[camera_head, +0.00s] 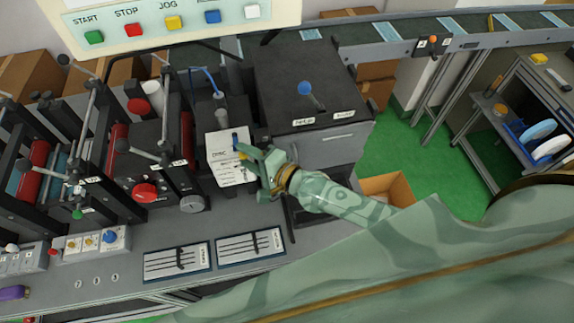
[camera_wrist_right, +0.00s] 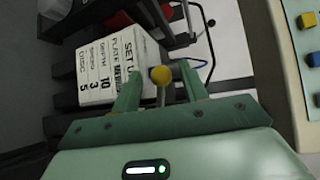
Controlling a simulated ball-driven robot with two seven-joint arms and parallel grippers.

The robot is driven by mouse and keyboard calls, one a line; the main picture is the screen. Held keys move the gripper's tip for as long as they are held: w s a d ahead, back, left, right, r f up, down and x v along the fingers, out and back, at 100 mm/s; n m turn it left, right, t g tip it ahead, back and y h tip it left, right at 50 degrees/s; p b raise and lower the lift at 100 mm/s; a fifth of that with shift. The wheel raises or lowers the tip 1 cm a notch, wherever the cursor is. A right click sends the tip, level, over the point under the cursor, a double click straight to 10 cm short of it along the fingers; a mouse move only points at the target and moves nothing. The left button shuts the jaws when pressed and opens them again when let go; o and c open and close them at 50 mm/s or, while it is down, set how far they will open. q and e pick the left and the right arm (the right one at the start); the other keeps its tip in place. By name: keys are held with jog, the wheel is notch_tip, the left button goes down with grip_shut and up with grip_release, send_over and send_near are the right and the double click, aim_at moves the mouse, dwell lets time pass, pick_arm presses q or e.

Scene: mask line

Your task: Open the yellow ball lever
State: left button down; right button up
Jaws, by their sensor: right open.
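The yellow ball lever shows in the right wrist view as a small yellow ball (camera_wrist_right: 161,75) on a short pale stem. It stands between the two fingers of my right gripper (camera_wrist_right: 160,92), with a gap to each finger. In the head view the yellow ball (camera_head: 243,155) is a small spot at the fingertips of the right gripper (camera_head: 246,160), in front of a white printed card (camera_head: 226,172). The right gripper is open and empty. The lower part of the lever is hidden by the gripper. My left gripper is not in view.
A dark cabinet (camera_head: 297,75) with a blue ball lever (camera_head: 305,89) stands right of the card. Rollers and red knobs (camera_head: 145,192) crowd the left. A button panel (camera_head: 170,22) hangs above. Slider plates (camera_head: 250,245) lie on the grey bench front.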

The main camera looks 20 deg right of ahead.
jog(key=v, duration=1.4)
jog(key=shift+s+d+b, duration=0.15)
jog(key=shift+d+b, duration=0.05)
jog(key=shift+b, duration=0.2)
